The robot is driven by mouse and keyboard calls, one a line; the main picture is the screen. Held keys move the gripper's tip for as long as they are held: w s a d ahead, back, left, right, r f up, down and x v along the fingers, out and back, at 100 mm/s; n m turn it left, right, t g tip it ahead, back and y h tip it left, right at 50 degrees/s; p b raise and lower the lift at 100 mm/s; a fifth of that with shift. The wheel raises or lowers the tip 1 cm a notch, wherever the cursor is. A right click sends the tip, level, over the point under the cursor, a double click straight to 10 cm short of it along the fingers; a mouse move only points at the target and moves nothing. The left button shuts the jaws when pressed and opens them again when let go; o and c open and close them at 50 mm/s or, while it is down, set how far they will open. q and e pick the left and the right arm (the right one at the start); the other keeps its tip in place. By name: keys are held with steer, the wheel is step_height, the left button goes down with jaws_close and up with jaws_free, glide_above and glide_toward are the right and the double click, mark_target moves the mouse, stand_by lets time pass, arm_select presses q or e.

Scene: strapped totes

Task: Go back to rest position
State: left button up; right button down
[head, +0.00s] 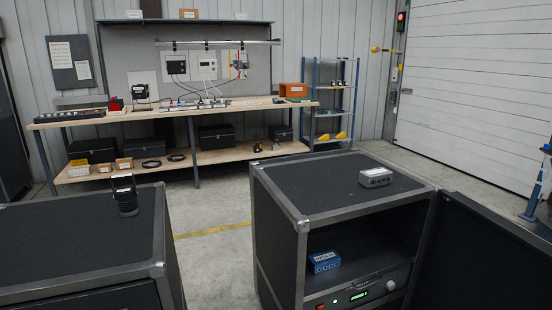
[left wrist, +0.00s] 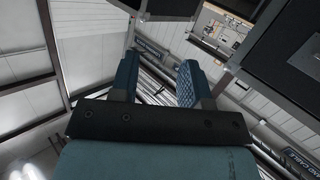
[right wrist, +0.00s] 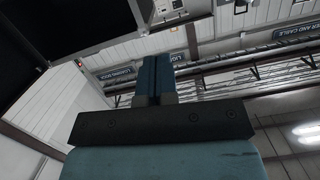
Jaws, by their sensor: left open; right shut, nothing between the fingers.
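My left gripper (left wrist: 157,80) shows in the left wrist view with its two blue fingers apart and nothing between them. My right gripper (right wrist: 152,78) shows in the right wrist view with its fingers together and empty. Neither gripper nor arm can be made out in the head view. Both wrist views look past the fingers at walls, rails and dark panels, and no finger touches anything there.
A dark cabinet (head: 264,192) holds a grey box (head: 376,177) on top and a blue box (head: 324,262) inside; its door (head: 480,255) stands open at right. A black holder (head: 125,195) stands on the left case (head: 60,235). A workbench (head: 170,116) is behind. Floor shows between the cases.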

arm_select(q)
steer(key=s+a+r+g+y+p, duration=0.2)
steer(key=s+a+p, duration=0.3)
steer(key=p, duration=1.2)
steer(key=shift+r+g+y, duration=0.4)
steer(key=shift+r+g, duration=0.3)
steer(key=shift+g, duration=0.2)
arm_select(e)
steer(key=s+d+r+g+h, duration=0.2)
steer(key=s+d+r+g, duration=0.1)
steer(key=s+d, duration=0.2)
steer(key=shift+r+g+h, duration=0.2)
steer(key=shift+g+h, duration=0.2)
arm_select(q)
steer(key=shift+w+a, duration=0.1)
arm_select(e)
steer(key=shift+d, duration=0.1)
